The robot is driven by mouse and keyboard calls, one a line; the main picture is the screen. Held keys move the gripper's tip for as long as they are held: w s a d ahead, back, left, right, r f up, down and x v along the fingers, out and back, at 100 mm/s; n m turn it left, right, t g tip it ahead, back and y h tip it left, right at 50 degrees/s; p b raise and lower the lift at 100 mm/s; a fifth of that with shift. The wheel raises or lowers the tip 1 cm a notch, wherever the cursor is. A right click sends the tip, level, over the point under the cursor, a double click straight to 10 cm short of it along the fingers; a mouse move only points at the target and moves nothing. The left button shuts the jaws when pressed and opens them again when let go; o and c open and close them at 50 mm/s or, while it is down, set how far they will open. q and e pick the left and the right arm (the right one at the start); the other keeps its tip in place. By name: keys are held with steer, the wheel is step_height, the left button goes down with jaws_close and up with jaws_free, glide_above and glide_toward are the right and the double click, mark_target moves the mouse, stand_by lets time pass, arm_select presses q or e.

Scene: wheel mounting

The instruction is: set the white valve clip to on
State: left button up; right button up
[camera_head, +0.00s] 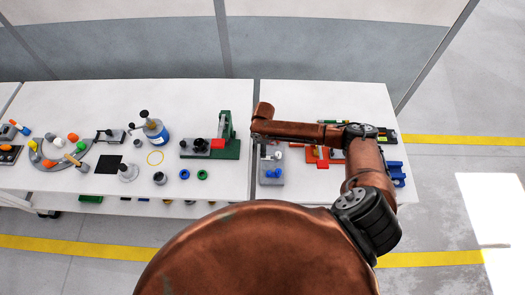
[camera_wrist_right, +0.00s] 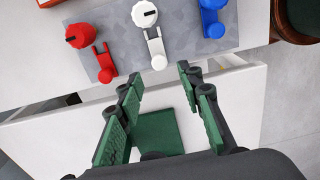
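The white valve (camera_wrist_right: 144,14) has a round knob with a dark slot, on a grey plate (camera_wrist_right: 190,40) in the right wrist view. Its white clip (camera_wrist_right: 156,48) hangs from it toward my gripper and ends in a round tip. A red valve (camera_wrist_right: 79,36) with a red clip (camera_wrist_right: 105,66) is to its left, and a blue valve (camera_wrist_right: 213,20) to its right. My right gripper (camera_wrist_right: 161,78) is open and empty. Its green-padded fingers are spread to either side of the white clip's round end, apart from it. My left gripper is in neither view.
In the head view the valve plate (camera_head: 271,168) sits near the front of the right white table (camera_head: 335,95). Red parts (camera_head: 320,160) and blue parts (camera_head: 396,173) lie to its right, partly behind my arm. A green and black press (camera_head: 222,140) stands to the left.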

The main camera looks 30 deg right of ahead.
steer(key=f, duration=0.3)
steer(key=shift+s+d+f, duration=0.1)
steer(key=shift+d+f, duration=0.15)
steer(key=shift+f, duration=0.6)
steer(key=c, duration=0.6)
jaws_close()
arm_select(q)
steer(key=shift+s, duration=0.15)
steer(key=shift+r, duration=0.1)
